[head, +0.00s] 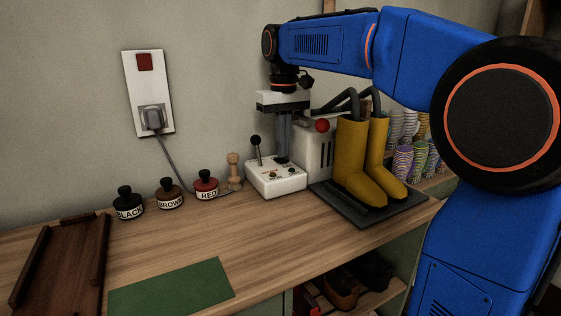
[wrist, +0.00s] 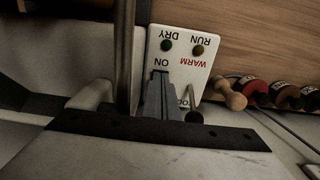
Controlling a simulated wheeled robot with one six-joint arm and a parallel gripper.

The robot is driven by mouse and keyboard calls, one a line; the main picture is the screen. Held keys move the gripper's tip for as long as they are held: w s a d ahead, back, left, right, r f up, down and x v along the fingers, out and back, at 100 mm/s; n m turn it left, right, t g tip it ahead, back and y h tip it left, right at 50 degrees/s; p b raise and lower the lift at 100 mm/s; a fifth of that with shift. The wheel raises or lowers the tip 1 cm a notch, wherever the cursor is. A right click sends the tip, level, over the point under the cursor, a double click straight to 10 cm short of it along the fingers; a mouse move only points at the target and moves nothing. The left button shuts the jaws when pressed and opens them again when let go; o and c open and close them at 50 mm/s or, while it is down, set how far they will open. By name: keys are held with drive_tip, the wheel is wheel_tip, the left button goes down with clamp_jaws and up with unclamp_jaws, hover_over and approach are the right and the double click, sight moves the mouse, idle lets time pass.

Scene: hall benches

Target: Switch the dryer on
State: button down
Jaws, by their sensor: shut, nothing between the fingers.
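The boot dryer is a white housing (head: 318,150) with a red knob (head: 322,125) and dark bent tubes running into two yellow boots (head: 352,150). A green lamp (wrist: 166,45) and a brownish lamp (wrist: 198,50) look unlit. A lever with a black knob (head: 255,140) leans to the left; its knob (wrist: 194,117) also shows in the wrist view. My gripper (head: 284,160) is shut and empty, pointing down by the ON label; contact is unclear.
A wall plate (head: 148,90) has a red switch (head: 144,62) and a plug (head: 152,118) in it. A wooden peg (head: 234,170) and black, brown and red labelled jars (head: 168,194) stand left of the box. Patterned cups (head: 403,162) stand behind the boots.

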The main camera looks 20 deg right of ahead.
sight(283, 160)
wheel_tip(283, 160, up, 7)
idle(1.1)
